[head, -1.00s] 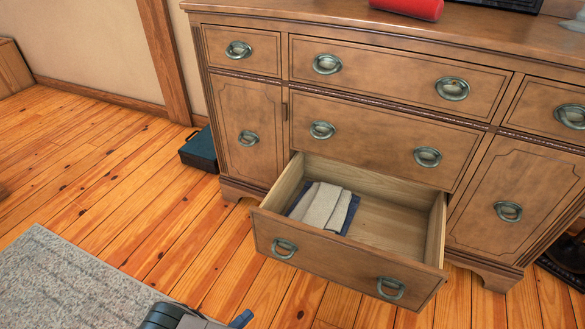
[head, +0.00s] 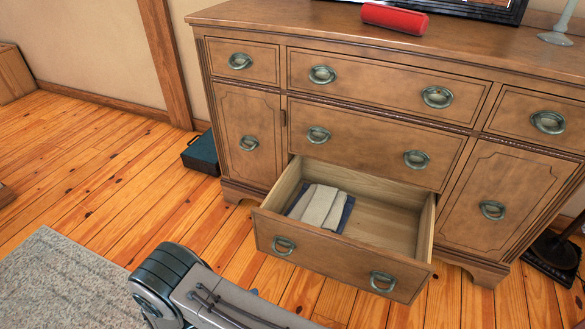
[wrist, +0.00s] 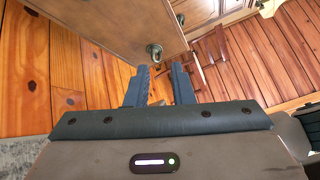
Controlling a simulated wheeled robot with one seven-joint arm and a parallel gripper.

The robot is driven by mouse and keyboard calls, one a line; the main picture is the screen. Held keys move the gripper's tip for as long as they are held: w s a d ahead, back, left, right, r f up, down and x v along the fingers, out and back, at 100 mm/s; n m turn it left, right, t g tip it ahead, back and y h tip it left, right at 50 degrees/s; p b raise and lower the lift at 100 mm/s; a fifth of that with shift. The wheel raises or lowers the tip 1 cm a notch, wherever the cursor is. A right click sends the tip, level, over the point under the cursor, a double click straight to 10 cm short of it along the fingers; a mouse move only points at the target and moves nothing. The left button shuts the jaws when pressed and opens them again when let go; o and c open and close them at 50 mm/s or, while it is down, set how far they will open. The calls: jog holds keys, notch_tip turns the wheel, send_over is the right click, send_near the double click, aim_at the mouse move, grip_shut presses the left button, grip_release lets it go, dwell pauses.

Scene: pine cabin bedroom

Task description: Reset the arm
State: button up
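My arm shows at the bottom of the head view, in front of the dresser; its gripper end is out of that frame. In the wrist view my gripper (wrist: 160,70) is open, with a gap between its dark fingers and nothing held. A wooden front with a ring handle (wrist: 154,50) lies just beyond the fingertips, apart from them as far as I can tell. In the head view the dresser's bottom drawer (head: 340,258) is pulled out. Folded grey-beige cloth (head: 320,206) and a dark blue cloth (head: 347,212) lie in its left part.
The wooden dresser (head: 375,92) fills the right side, with a red cylinder (head: 394,19) on top. A dark green case (head: 201,153) stands on the floor to its left. A grey rug (head: 60,285) lies front left. The plank floor between is clear.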

jog(key=w+d+r+m+g+y+p, duration=0.2)
jog(key=d+r+m+g+p, duration=0.25)
jog(key=r, duration=0.65)
jog(key=w+d+r+m+g+y+p, duration=0.1)
jog(key=d+r+m+g+y+p, duration=0.1)
jog(key=d+r+m+p, duration=0.65)
jog(key=w+d+r+m+g+y+b, duration=0.1)
jog(key=w+r+m+g+y, duration=0.2)
jog(key=r, duration=1.1)
jog(key=s+d+r+m+t+y+p, duration=0.1)
jog(key=s+d+r+m+y+p, duration=0.2)
jog(key=r+m, duration=0.4)
jog(key=s+d+r+m+t+y+p, duration=0.2)
jog(key=s+d+r+m+p, duration=0.2)
jog(key=r+m+p, duration=0.3)
jog(key=s+d+r+m+t+y+p, duration=0.1)
jog(key=s+d+r+m+y+p, duration=0.2)
jog(key=r, duration=1.1)
jog(key=s+d+m+p, duration=0.1)
jog(key=d+m+p, duration=0.2)
jog(key=m, duration=0.1)
jog(key=shift+s+r+y, duration=0.2)
jog(key=shift+r+y, duration=0.1)
jog(key=shift+r, duration=0.05)
